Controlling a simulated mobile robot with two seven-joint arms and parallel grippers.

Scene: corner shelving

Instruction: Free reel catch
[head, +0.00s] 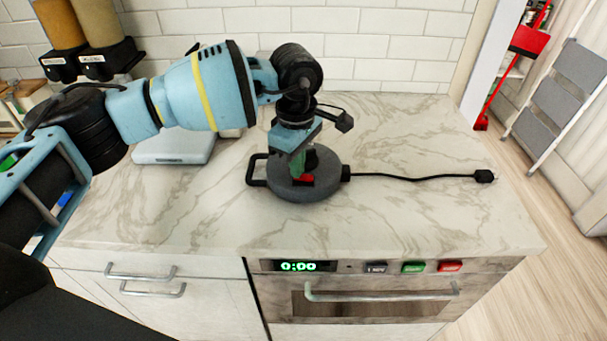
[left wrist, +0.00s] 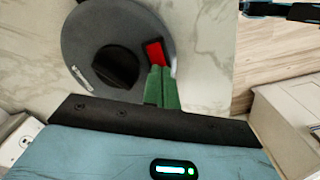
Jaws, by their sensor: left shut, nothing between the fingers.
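A grey round reel (head: 312,194) with a black carrying handle (head: 256,170) lies flat on the marble counter. Its black cord (head: 410,178) runs right to a plug (head: 484,176). A red catch (head: 305,179) sits on the reel's upper face near its edge. In the left wrist view the reel (left wrist: 82,32) shows a black centre knob (left wrist: 117,66) and the red catch (left wrist: 154,54). My left gripper (head: 298,168) points down over the reel, its green fingers shut and empty. In the left wrist view the fingertips (left wrist: 161,69) are at the catch's near end; I cannot tell if they touch.
A light blue scale-like box (head: 174,148) stands behind my left arm, below two dispensers (head: 78,50). An oven with a digital display (head: 298,267) is under the counter's front edge. A stepladder (head: 563,95) stands at right. The counter right of the reel is mostly clear.

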